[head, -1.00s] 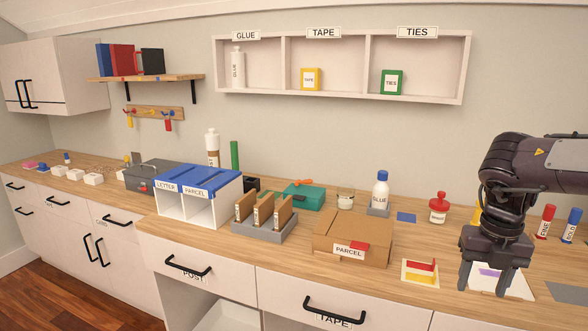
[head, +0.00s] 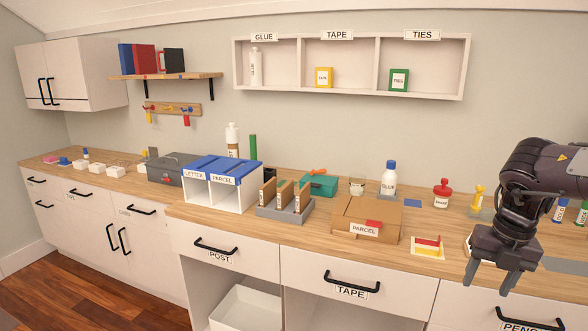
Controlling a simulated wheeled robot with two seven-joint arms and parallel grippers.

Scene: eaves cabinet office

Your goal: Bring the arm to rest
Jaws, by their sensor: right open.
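My right arm comes in from the right edge in the head view. Its gripper (head: 490,279) points down in front of the counter's front edge, near the right end. Its two fingers are apart with nothing between them. The counter (head: 300,232) behind the gripper is partly hidden by the arm. My left gripper is not in view.
A parcel box (head: 366,217), a red-capped bottle (head: 442,194) and a glue bottle (head: 388,181) stand left of my arm. The tape drawer handle (head: 352,283) juts from the counter front.

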